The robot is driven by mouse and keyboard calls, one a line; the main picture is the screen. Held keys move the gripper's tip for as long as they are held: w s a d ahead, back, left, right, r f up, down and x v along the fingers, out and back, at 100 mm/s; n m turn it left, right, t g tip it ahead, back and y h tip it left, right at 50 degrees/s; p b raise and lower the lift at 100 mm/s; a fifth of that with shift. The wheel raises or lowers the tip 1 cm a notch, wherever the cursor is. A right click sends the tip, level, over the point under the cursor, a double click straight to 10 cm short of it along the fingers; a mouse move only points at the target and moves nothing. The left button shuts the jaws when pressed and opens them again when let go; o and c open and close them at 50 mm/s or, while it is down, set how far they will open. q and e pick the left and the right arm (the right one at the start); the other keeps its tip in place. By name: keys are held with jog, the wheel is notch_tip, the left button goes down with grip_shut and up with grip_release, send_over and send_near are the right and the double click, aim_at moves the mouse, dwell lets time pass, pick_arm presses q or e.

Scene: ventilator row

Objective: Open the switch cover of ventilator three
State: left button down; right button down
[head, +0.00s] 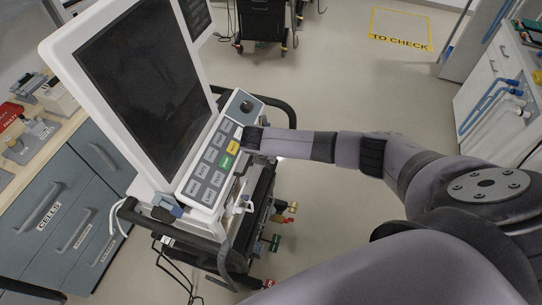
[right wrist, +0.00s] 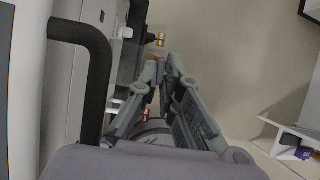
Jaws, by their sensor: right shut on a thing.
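The ventilator (head: 57,47), with a large dark screen and a button panel (head: 215,160), stands left of centre in the head view, on a cart with a black rail. No number on it is readable. My right arm reaches to its right side, and the gripper there is hidden behind the panel. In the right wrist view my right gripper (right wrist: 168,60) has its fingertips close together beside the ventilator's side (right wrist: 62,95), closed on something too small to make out. I cannot make out the switch cover. My left gripper is not in view.
A black handle (right wrist: 97,80) juts out left of my right gripper. Small brass and red fittings (right wrist: 160,40) lie near its fingertips. Drawers (head: 60,215) stand at left, a cabinet (head: 490,85) at right.

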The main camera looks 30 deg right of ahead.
dwell(0.4)
jog(key=c, duration=1.8)
grip_release()
jog(key=shift+o, duration=0.2)
